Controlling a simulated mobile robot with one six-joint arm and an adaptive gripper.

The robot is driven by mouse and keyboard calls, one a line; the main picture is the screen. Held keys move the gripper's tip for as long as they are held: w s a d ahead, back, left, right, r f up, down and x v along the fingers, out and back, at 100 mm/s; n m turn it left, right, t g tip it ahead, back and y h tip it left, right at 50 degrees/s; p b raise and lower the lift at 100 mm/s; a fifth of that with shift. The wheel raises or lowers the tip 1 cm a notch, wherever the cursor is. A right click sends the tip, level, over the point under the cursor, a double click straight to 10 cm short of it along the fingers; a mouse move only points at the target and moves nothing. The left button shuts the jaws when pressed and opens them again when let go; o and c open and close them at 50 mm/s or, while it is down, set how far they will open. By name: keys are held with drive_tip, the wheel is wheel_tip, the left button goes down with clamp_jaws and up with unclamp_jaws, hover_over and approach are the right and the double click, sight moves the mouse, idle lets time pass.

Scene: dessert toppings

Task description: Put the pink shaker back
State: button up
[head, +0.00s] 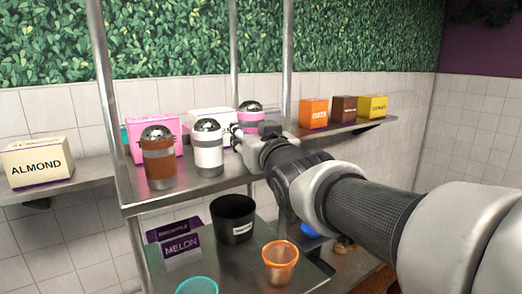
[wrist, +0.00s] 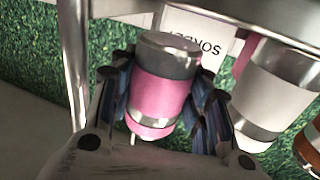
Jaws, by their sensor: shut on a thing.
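The pink shaker (head: 250,116), with a metal domed top, is at the right end of the upper metal shelf (head: 180,194). My gripper (head: 252,134) reaches in from the right and is shut around it, hiding its lower part in the head view. In the wrist view the pink shaker (wrist: 160,98) sits between the two dark fingers of my gripper (wrist: 166,108). I cannot tell whether its base touches the shelf.
A white shaker (head: 208,150) and a brown shaker (head: 158,162) stand left of it, with pink (head: 170,128) and white boxes behind. Metal posts (head: 287,60) rise close by. Below are a black tub (head: 234,222) and an orange cup (head: 280,265).

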wheel_tip(320, 180, down, 2)
drive_tip(key=shift+f+b, duration=0.1)
drive_tip(key=shift+b, duration=0.2)
drive_tip(key=shift+w+a+f, duration=0.15)
drive_tip(key=shift+w+a, duration=0.1)
drive_tip(key=shift+s+d, duration=0.2)
drive_tip(key=shift+s, duration=0.05)
drive_tip(key=o, duration=1.1)
drive_tip(key=shift+o, duration=0.2)
drive_tip(key=shift+w, duration=0.1)
